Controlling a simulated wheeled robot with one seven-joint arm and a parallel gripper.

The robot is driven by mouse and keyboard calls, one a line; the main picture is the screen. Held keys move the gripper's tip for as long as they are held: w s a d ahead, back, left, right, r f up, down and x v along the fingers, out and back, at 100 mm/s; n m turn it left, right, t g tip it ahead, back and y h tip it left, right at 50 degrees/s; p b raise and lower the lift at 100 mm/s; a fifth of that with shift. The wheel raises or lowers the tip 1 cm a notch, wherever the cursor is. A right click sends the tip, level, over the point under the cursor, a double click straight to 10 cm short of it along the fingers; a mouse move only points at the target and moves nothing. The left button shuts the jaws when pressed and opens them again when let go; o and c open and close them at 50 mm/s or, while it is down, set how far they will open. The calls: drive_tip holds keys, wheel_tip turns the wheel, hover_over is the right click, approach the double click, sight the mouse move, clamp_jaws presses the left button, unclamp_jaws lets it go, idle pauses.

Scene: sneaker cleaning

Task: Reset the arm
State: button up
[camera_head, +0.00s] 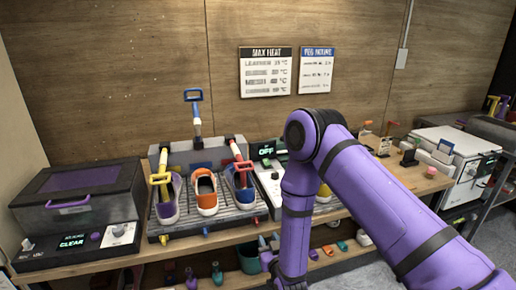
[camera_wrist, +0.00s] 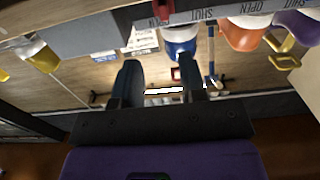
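My gripper (camera_wrist: 158,72) shows in the wrist view with its two dark fingers apart and nothing visible between them. In the head view my arm bends down in front of the bench edge, and the gripper end is low and hard to make out. The wrist view is upside down and looks at the bench front, with SHUT and OPEN labels along its upper part. The purple sneaker (camera_head: 167,209), orange sneaker (camera_head: 206,196) and blue sneaker (camera_head: 239,190) stand on a grey rack (camera_head: 190,226). The blue sneaker also shows in the wrist view (camera_wrist: 180,40).
A dark lidded box (camera_head: 75,206) stands at the left of the bench. A blue-handled tool (camera_head: 194,97) stands upright behind the sneakers. A white machine (camera_head: 459,160) is at the right. A green bucket (camera_head: 247,262) sits below the bench, close to my arm.

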drive_tip(key=w+d+r+g+h, duration=0.1)
drive_tip(key=w+d+r, duration=0.15)
drive_tip(key=r, duration=0.55)
drive_tip(key=w+d+r+g, duration=0.1)
drive_tip(key=d+r+g, duration=0.15)
drive_tip(key=r, duration=0.55)
drive_tip(key=w+d+r+g+h, duration=0.1)
drive_tip(key=w+d+r, duration=0.15)
drive_tip(key=r, duration=0.65)
drive_tip(key=s+d+r+m+g+h, duration=0.1)
drive_tip(key=s+d+r+g, duration=0.1)
drive_tip(key=s+d+r, duration=0.6)
drive_tip(key=s+d+r+m+g+h, duration=0.1)
drive_tip(key=s+d+r+g, duration=0.1)
drive_tip(key=s+d+r, duration=0.5)
drive_tip(key=s+d+r+g, duration=0.1)
drive_tip(key=s+d, duration=0.1)
drive_tip(key=s, duration=0.8)
drive_tip(key=s+d+r+m+g+h, duration=0.1)
drive_tip(key=s+r+g, duration=0.1)
drive_tip(key=s, duration=0.9)
drive_tip(key=shift+s+d+r, duration=0.25)
drive_tip(key=shift+d+r, duration=0.05)
drive_tip(key=shift+d, duration=0.05)
drive_tip(key=shift+w+g, duration=0.15)
drive_tip(key=shift+g, duration=0.1)
